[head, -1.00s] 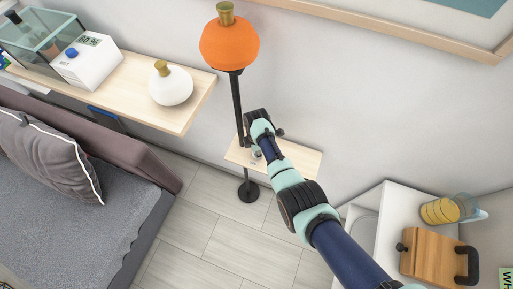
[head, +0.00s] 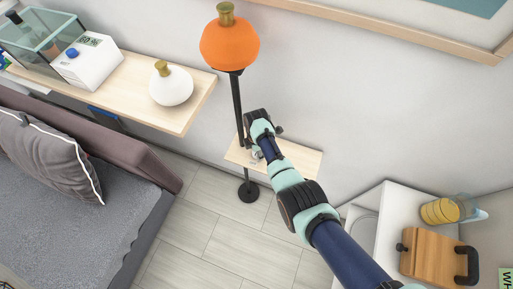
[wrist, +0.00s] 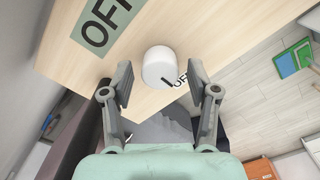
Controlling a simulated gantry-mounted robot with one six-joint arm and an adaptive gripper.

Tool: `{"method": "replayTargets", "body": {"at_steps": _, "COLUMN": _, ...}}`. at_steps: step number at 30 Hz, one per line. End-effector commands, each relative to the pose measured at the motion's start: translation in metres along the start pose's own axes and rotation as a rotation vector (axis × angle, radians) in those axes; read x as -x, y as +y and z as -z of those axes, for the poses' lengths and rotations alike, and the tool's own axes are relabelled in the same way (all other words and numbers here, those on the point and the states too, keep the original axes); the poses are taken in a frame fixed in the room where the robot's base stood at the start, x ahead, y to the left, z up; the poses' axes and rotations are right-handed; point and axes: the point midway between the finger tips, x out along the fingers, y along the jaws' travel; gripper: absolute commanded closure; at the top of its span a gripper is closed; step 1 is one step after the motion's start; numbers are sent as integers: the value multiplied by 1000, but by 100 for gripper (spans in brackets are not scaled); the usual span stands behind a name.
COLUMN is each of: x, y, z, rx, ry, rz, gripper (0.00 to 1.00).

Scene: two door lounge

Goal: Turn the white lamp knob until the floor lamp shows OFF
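The white lamp knob (wrist: 160,67) is a round white cap with a black mark on its lower edge. It sits on a pale wood board (wrist: 225,32). My gripper (wrist: 160,82) is open, one finger on each side of the knob, with a visible gap at both sides. A grey-green patch on the board reads OFF (wrist: 100,22); a second, partly hidden black label lies beside the knob. In the head view the floor lamp (head: 229,42) has an orange shade and a black pole. My arm hides most of the knob there.
A wood shelf (head: 137,82) at left carries a white vase (head: 171,86) and a white box (head: 88,61). A grey sofa (head: 70,190) stands below it. A white cabinet (head: 372,204) with a wooden box (head: 432,252) is at right.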

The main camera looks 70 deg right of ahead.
Motion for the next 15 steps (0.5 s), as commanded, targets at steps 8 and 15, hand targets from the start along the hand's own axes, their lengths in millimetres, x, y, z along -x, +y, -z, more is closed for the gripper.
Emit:
{"method": "replayTargets", "body": {"at_steps": 8, "x": 0, "y": 0, "z": 0, "rx": -1, "ry": 0, "rz": 0, "gripper": 36}}
{"method": "replayTargets", "body": {"at_steps": 15, "x": 31, "y": 1, "z": 0, "rx": -1, "ry": -1, "rz": -5, "gripper": 36}}
